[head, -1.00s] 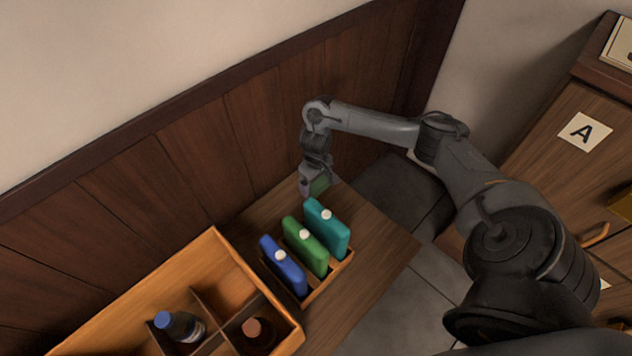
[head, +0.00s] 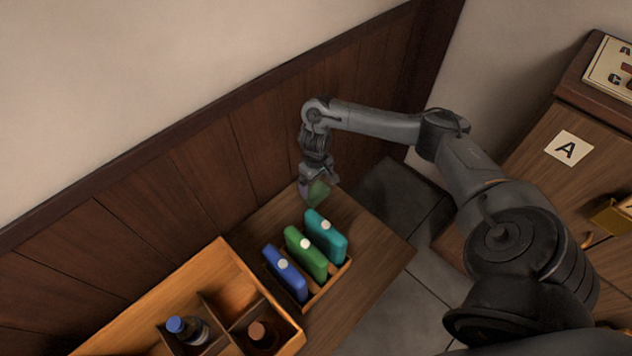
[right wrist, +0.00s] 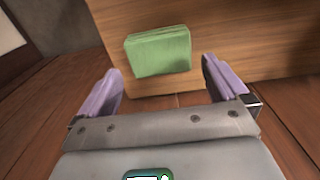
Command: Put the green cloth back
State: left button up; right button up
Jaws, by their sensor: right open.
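The green cloth (head: 319,194) is a small, folded, light green pad on the wooden table near the wall. It also shows in the right wrist view (right wrist: 160,52), lying flat and square with its layered edge visible. My right gripper (head: 310,190) is at the cloth in the head view and partly covers it. In the right wrist view my right gripper (right wrist: 160,72) is open, with its two purple fingers apart and nothing held between them. The cloth lies just beyond the fingertips, between their lines. My left gripper is not in view.
A small wooden rack (head: 329,288) holds blue (head: 285,274), green (head: 306,254) and teal (head: 326,237) flat containers close to the gripper. A divided wooden box (head: 232,258) with bottles stands at lower left. The wood-panelled wall (head: 200,160) runs behind. A cabinet labelled A (head: 568,148) is at right.

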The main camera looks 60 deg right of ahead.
aim_at(316, 190)
notch_tip(316, 190, up, 6)
jog(key=p, duration=0.4)
jog(key=shift+r, duration=0.25)
